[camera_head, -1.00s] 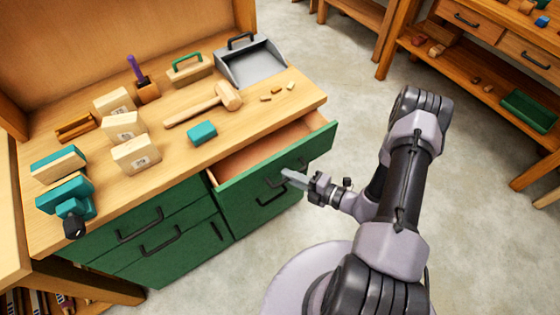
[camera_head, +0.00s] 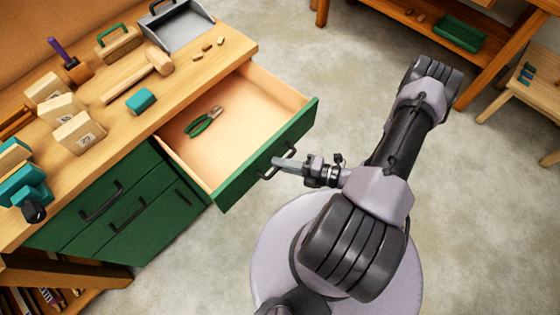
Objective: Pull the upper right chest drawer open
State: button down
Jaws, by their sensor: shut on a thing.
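The upper right chest drawer (camera_head: 236,178) has a green front and a pale wood inside, and it stands far out of the chest. A pair of green-handled pliers (camera_head: 204,121) lies on its floor. The black drawer handle (camera_head: 268,170) is on the front. My gripper (camera_head: 284,163) is shut on this handle, reaching in from the right. The fingertips partly cover the handle.
The green chest (camera_head: 150,235) has other shut drawers with black handles to the left. On the bench top (camera_head: 195,80) are a wooden mallet (camera_head: 140,74), a teal block (camera_head: 141,101), a grey dustpan (camera_head: 178,27) and several pale blocks. The floor (camera_head: 350,110) to the right is clear.

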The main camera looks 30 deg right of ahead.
jog(key=shift+s, duration=0.1)
dwell(0.3)
jog(key=c, duration=1.5)
grip_release()
jog(key=shift+o, duration=0.2)
jog(key=shift+d, duration=0.1)
jog(key=p+v, duration=0.3)
jog(key=v, duration=1.4)
jog(key=shift+s, duration=0.2)
jog(key=shift+d, duration=0.1)
